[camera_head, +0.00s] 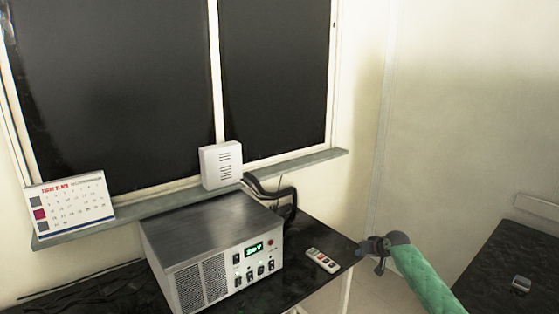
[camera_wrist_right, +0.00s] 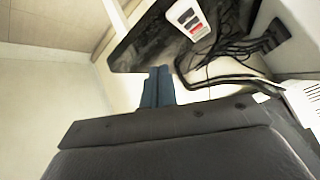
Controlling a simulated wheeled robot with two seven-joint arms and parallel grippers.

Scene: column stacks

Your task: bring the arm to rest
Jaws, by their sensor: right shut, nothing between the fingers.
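My right gripper (camera_head: 375,252) shows at the end of my green-sleeved arm, which comes in from the lower right in the head view. It is off the right edge of the dark table, close to a white remote (camera_head: 322,260). In the right wrist view the gripper's blue fingers (camera_wrist_right: 157,88) are together with nothing between them. The remote also shows there (camera_wrist_right: 190,20), on the table beyond the fingers and apart from them. My left gripper is in neither view.
A metal box with a lit green display (camera_head: 215,255) stands on the dark table (camera_head: 310,285). A white vented unit (camera_head: 221,165) and a calendar (camera_head: 70,205) stand on the window sill (camera_head: 150,215). A second dark surface (camera_head: 510,265) lies at the right, with floor between.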

